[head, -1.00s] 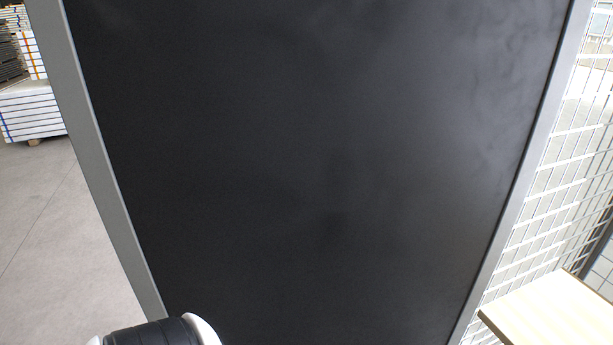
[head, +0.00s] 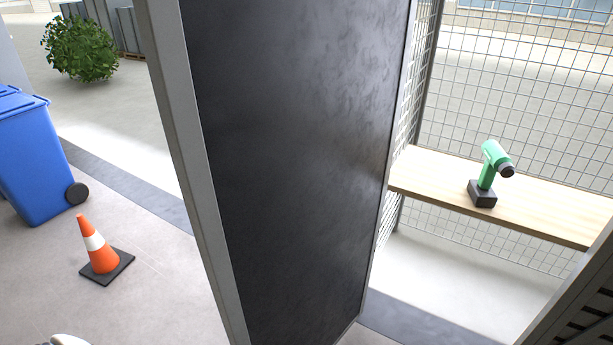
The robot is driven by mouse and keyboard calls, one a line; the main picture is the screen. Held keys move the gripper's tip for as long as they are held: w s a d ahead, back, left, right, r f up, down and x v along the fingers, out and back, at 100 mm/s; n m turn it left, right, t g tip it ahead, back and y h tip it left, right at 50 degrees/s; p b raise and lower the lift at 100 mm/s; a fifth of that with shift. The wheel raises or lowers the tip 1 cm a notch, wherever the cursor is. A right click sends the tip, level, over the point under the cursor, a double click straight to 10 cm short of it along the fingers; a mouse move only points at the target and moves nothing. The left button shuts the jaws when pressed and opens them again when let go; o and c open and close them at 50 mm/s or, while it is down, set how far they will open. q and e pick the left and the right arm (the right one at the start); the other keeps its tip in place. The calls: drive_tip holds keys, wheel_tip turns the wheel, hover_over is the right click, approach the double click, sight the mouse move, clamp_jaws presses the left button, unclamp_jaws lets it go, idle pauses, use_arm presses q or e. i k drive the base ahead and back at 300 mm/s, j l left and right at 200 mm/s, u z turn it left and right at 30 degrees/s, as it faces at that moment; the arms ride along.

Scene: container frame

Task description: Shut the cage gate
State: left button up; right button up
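The cage gate (head: 300,150) is a tall black panel in a grey metal frame. It fills the middle of the head view, and its top and bottom run out of the picture. It stands at an angle, with the cage's wire mesh (head: 510,85) to its right and open floor to its left. A gap shows between the gate and the dark slatted frame at the lower right, so the gate looks open. Its latch and hinges cannot be made out. A small white piece, probably of my arm, shows at the bottom left edge. Neither of my grippers is in view.
A wooden shelf (head: 440,182) inside the cage holds a green drill (head: 490,170). A dark slatted frame (head: 590,310) stands at the lower right. A blue bin (head: 35,160) and an orange cone (head: 97,245) stand on the floor at left, with a bush (head: 80,47) behind.

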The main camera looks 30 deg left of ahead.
sight(280, 119)
drive_tip(key=k+j+z, duration=0.15)
drive_tip(key=j, duration=0.25)
drive_tip(key=k+j+z, duration=0.1)
drive_tip(key=j, duration=0.35)
drive_tip(key=k+j+z, duration=0.15)
drive_tip(key=j, duration=0.25)
drive_tip(key=k+j+z, duration=0.15)
drive_tip(key=j, duration=0.2)
drive_tip(key=i+j+z, duration=0.15)
drive_tip(key=j, duration=0.4)
drive_tip(key=j+z, duration=0.1)
drive_tip(key=j, duration=0.5)
drive_tip(key=i+j+z, duration=0.15)
drive_tip(key=j, duration=0.45)
